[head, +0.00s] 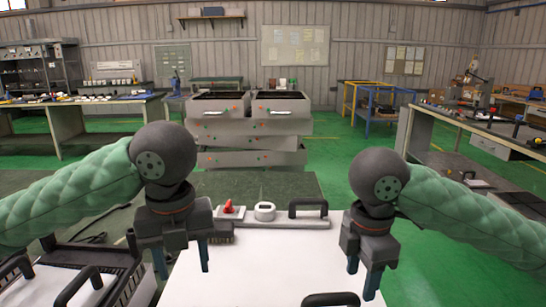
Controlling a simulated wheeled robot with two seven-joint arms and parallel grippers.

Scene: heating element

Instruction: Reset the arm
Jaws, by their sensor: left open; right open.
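My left gripper (181,262) hangs over the left part of a white panel (265,270), with its fingers pointing down, apart and empty. My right gripper (362,282) hangs over the right edge of the same panel, its fingers also down, apart and empty. Both arms come in from the sides in green padded sleeves. At the panel's far edge are a red switch (229,207), a round white gauge or knob (265,211) and a black handle (308,206). Another black handle (331,299) lies at the near edge, partly cut off by the frame.
Dark trays with black handles (72,287) stand at the lower left. A dark green table surface (285,184) lies beyond the panel. A grey drawer cabinet (250,128) stands further back. Workbenches line both sides, with open green floor (345,150) between.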

